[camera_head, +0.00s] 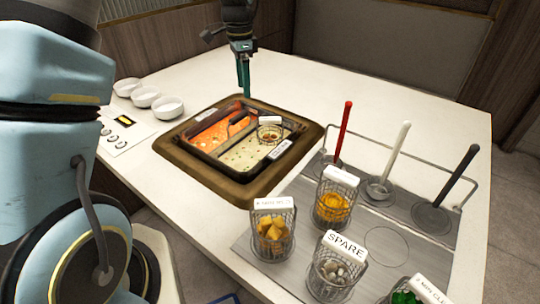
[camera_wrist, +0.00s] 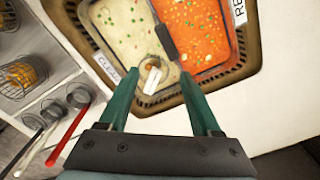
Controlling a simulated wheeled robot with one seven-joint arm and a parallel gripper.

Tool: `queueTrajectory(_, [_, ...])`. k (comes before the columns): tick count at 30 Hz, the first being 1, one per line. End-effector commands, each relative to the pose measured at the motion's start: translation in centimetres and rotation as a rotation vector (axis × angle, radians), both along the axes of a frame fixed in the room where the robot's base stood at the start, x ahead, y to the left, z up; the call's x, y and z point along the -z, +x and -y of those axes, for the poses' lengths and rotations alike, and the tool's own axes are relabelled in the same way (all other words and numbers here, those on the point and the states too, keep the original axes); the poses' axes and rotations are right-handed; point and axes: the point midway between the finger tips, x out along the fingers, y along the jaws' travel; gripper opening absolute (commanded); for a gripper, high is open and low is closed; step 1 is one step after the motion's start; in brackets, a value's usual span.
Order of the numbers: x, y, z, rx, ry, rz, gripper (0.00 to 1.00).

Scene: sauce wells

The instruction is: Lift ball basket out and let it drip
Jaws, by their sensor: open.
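The ball basket (camera_head: 269,134) is a small wire basket with brownish pieces inside, sitting in the pale broth well (camera_head: 240,158) near the divider. It also shows in the wrist view (camera_wrist: 153,63), with its white tag (camera_wrist: 152,81). The neighbouring well holds red-orange broth (camera_head: 212,137). My gripper (camera_head: 243,92) points down above the far edge of the pot, apart from the basket. In the wrist view my gripper (camera_wrist: 157,78) is open and empty, and the basket appears between its fingers, farther below. The basket's lower part is hidden in the broth.
Several labelled wire baskets, including one marked SPARE (camera_head: 335,275), stand on a metal rack (camera_head: 392,270) at front right. Red (camera_head: 345,128), white (camera_head: 399,150) and black (camera_head: 463,170) ladle handles rise there. White bowls (camera_head: 146,96) stand left. The counter behind the ladles is clear.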

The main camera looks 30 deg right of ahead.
Motion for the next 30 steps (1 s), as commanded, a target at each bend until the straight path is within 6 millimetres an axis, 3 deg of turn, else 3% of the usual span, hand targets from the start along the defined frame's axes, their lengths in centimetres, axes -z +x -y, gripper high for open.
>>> queueTrajectory(1, [1.6, -0.3, 2.6, 0.094, 0.005, -0.002, 0.65])
queueTrajectory(3, [2.3, -0.7, 4.8, 0.195, 0.01, -0.008, 0.65])
queueTrajectory(6, [2.8, -1.2, 6.5, 0.275, 0.016, -0.012, 0.65])
queueTrajectory(16, [7.0, -1.3, 6.9, 0.296, 0.018, -0.014, 0.65])
queueTrajectory(23, [8.6, -1.4, 7.0, 0.294, 0.016, -0.013, 0.65])
queueTrajectory(30, [12.1, -1.6, 7.2, 0.293, 0.017, -0.014, 0.65])
